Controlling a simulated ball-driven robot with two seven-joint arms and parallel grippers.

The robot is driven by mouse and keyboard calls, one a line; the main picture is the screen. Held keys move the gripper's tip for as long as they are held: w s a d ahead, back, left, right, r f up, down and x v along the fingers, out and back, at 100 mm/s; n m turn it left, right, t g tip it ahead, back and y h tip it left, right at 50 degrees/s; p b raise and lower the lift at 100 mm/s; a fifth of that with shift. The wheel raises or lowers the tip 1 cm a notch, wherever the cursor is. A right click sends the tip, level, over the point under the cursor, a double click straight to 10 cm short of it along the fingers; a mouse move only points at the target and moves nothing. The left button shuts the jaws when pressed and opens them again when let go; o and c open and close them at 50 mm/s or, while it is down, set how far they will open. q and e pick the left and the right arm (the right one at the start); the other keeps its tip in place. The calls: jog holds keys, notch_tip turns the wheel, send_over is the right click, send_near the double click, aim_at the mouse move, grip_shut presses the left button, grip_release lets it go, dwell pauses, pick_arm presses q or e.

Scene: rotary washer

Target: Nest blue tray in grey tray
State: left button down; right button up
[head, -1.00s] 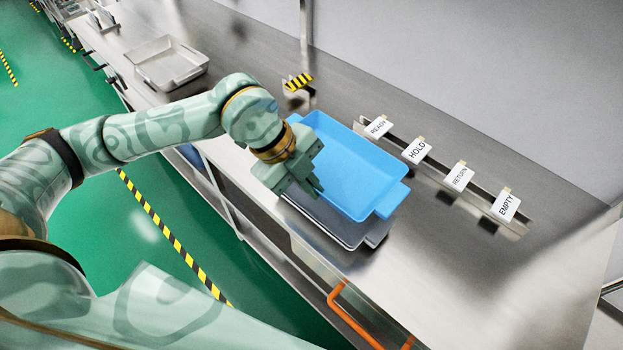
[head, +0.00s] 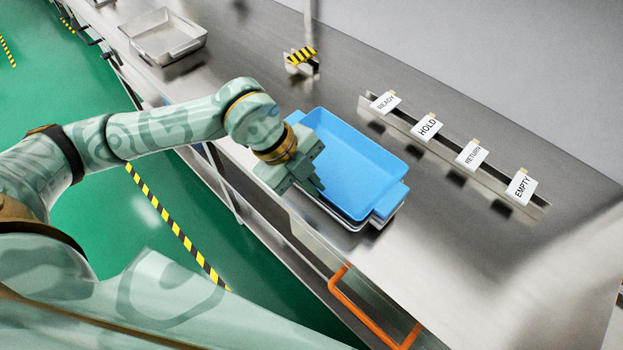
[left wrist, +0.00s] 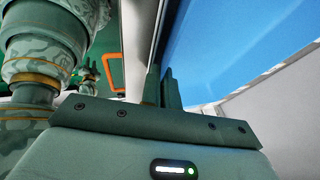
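The blue tray (head: 352,165) sits in or just above the grey tray (head: 345,222), of which only a thin rim shows below its near side and right end. I cannot tell if the blue tray is fully seated. My left gripper (head: 314,186) is at the blue tray's near long side. In the left wrist view its fingers (left wrist: 161,90) are close together at the tray's edge, with the blue inner surface (left wrist: 225,55) to their right. They appear shut on the rim. A small green shape in that view may be my right gripper (left wrist: 88,68); its fingers are unclear.
A metal rack with READY, HOLD, RETURN and EMPTY tags (head: 427,127) stands behind the trays. Another metal tray (head: 163,38) is at the upper left. A striped block (head: 301,57) stands at the back. An orange handle (head: 350,305) is at the counter front. The right counter is clear.

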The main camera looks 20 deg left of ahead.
pick_arm(q)
jog(key=shift+s+f, duration=0.2)
jog(key=shift+f, duration=0.15)
jog(key=c, duration=1.6)
grip_release()
jog(key=shift+f, duration=0.1)
jog(key=shift+a, duration=0.1)
jog(key=shift+a+r, duration=0.15)
jog(key=shift+r, duration=0.25)
jog(key=p+v, duration=0.1)
jog(key=v, duration=0.7)
jog(key=p+v, duration=0.1)
jog(key=v, duration=0.7)
jog(key=shift+w+d+r+p, duration=0.2)
jog(key=shift+d+p, duration=0.05)
jog(key=shift+p, duration=0.05)
